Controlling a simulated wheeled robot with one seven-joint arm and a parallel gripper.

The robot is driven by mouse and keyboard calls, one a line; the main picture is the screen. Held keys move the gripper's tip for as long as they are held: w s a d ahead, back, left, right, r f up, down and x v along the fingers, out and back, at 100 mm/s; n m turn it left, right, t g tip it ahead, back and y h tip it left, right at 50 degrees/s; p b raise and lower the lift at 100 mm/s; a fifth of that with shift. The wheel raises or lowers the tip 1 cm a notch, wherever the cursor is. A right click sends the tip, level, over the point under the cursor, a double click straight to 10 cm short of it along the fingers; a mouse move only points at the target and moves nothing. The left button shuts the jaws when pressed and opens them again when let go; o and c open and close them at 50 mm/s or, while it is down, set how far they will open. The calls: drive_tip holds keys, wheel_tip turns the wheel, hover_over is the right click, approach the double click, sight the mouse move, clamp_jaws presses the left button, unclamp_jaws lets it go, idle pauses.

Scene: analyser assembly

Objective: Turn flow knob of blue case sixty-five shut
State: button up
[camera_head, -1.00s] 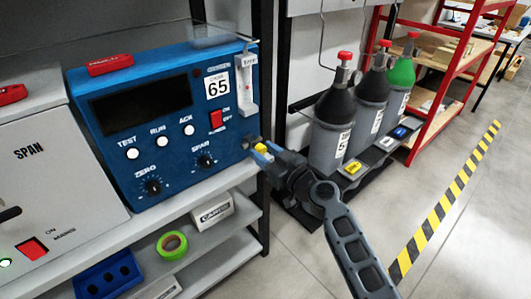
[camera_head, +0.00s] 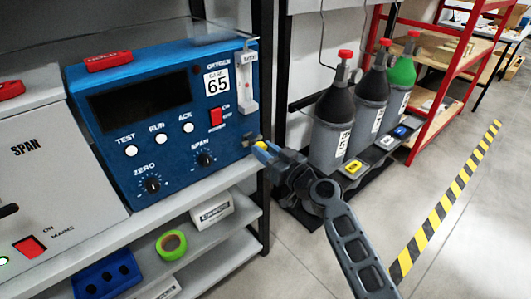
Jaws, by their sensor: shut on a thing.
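The blue case 65 (camera_head: 168,115) stands on the upper shelf, with a dark display, ZERO and SPAN dials and a red power switch. Its flow tube (camera_head: 247,82) is at the right end of the front. My gripper (camera_head: 262,150) is just below the flow tube, at the lower right corner of the case. The jaws are shut on the flow knob, which is mostly hidden by them. A yellow part (camera_head: 261,146) shows at the fingertips; I cannot tell whether it belongs to the knob or the gripper.
A grey SPAN case (camera_head: 50,170) stands left of the blue case. A dark shelf post (camera_head: 267,100) is close behind my gripper. Gas cylinders (camera_head: 333,125) stand at the right. Green tape (camera_head: 171,244) and a blue holder (camera_head: 108,277) are on the lower shelf.

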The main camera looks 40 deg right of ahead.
drive_tip(key=m+p, duration=0.2)
drive_tip(key=m, duration=2.1)
drive_tip(key=shift+d+f, duration=0.1)
drive_tip(key=shift+f, duration=0.05)
idle(0.5)
drive_tip(key=o, duration=1.1)
drive_tip(key=shift+c, duration=0.2)
drive_tip(key=s, duration=0.7)
drive_tip(key=shift+s+b, duration=0.35)
drive_tip(key=shift+s, duration=0.05)
